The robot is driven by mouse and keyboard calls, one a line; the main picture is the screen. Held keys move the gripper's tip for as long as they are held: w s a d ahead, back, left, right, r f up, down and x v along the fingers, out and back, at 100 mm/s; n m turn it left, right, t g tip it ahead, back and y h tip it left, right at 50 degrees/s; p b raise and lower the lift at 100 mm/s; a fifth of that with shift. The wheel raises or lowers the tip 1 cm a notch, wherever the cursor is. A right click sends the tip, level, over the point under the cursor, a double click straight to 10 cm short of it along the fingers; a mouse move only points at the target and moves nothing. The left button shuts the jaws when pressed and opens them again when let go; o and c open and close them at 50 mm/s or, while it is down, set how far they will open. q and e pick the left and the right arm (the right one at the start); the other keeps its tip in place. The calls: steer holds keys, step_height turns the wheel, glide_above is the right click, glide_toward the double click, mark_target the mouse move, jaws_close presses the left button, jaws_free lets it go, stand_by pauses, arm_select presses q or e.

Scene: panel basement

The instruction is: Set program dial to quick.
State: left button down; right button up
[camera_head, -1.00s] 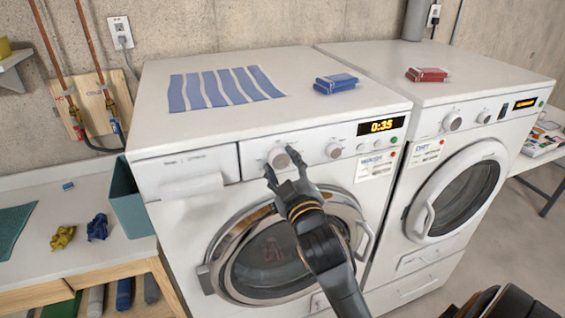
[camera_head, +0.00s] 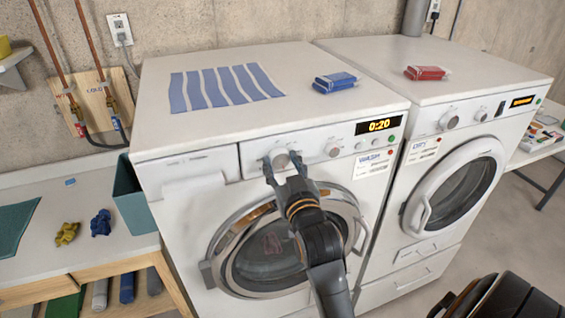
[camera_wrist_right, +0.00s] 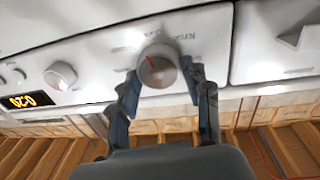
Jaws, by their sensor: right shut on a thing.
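The washer's program dial (camera_head: 279,158) is a round knob on the left of its control panel. It also shows in the right wrist view (camera_wrist_right: 158,66), with a red pointer line on its face. My right gripper (camera_head: 285,167) is shut on the dial, one finger on each side of it; the fingers also show in the right wrist view (camera_wrist_right: 162,85). The washer's display (camera_head: 379,125) reads 0:20. A second, smaller knob (camera_head: 333,149) sits to the right of the dial. My left gripper is not in view.
The washer's round door (camera_head: 262,262) is closed below the panel. A dryer (camera_head: 465,115) stands to the right. Blue strips (camera_head: 222,87), a blue pack (camera_head: 335,82) and a red pack (camera_head: 425,73) lie on top. A teal bin (camera_head: 135,200) stands left of the washer.

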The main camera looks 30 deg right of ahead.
steer(key=shift+r, duration=0.3)
steer(key=o, duration=1)
steer(key=shift+o, duration=0.8)
steer(key=shift+w+f, duration=0.15)
steer(key=shift+f, duration=0.1)
step_height(320, 180, up, 10)
steer(key=shift+r, duration=0.1)
